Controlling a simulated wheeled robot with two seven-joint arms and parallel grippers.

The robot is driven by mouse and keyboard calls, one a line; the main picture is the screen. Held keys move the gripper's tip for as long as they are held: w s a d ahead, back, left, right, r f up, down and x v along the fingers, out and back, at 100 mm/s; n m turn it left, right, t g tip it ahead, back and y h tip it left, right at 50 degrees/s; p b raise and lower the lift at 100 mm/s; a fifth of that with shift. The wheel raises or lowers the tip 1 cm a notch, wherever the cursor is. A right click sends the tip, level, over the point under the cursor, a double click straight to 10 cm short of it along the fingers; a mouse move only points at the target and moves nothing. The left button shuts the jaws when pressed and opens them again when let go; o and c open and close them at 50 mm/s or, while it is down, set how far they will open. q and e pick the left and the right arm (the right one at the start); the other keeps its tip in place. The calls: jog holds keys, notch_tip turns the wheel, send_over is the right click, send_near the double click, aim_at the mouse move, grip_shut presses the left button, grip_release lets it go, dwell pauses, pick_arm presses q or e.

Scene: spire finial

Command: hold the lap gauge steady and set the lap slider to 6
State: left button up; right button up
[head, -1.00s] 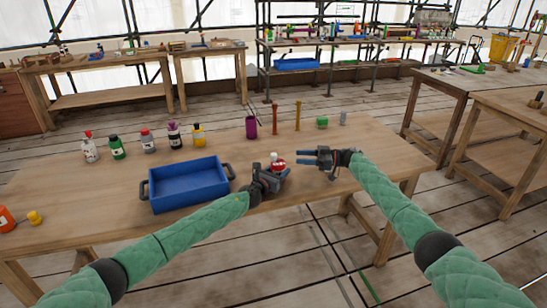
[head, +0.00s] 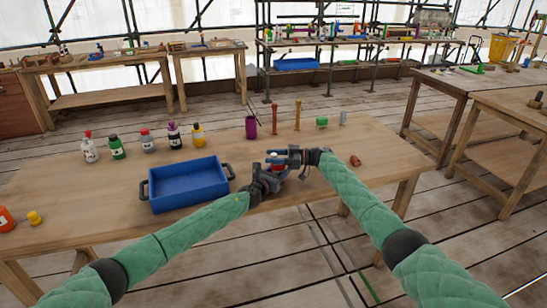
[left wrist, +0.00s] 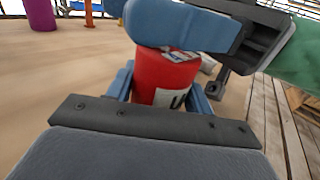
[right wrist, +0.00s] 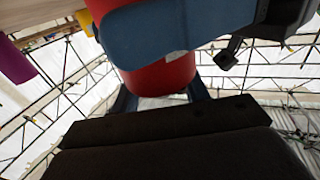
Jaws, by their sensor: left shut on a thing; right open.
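The lap gauge appears as a red body with a white label (left wrist: 165,80) in the left wrist view. Red also fills the middle of the right wrist view (right wrist: 160,76). My left gripper (head: 276,176) is shut on it, one blue finger on each side, near the table's front edge. My right gripper (head: 284,158) is open at the gauge's upper part, and its blue finger crosses the top of the left wrist view. In the head view the grippers hide most of the gauge. The slider and its scale cannot be made out, and contact by the right fingers is unclear.
A blue tray (head: 188,185) stands just left of my left gripper. Several bottles (head: 147,143) stand at the back left. A small reddish-brown piece (head: 355,160) lies right of my right gripper.

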grip_shut()
jog(key=shift+w+d, duration=0.2)
jog(key=shift+d, duration=0.7)
jog(key=shift+w+d, duration=0.2)
jog(key=shift+d, duration=0.65)
grip_release()
jog(key=d, duration=1.2)
jog(key=shift+s, duration=0.2)
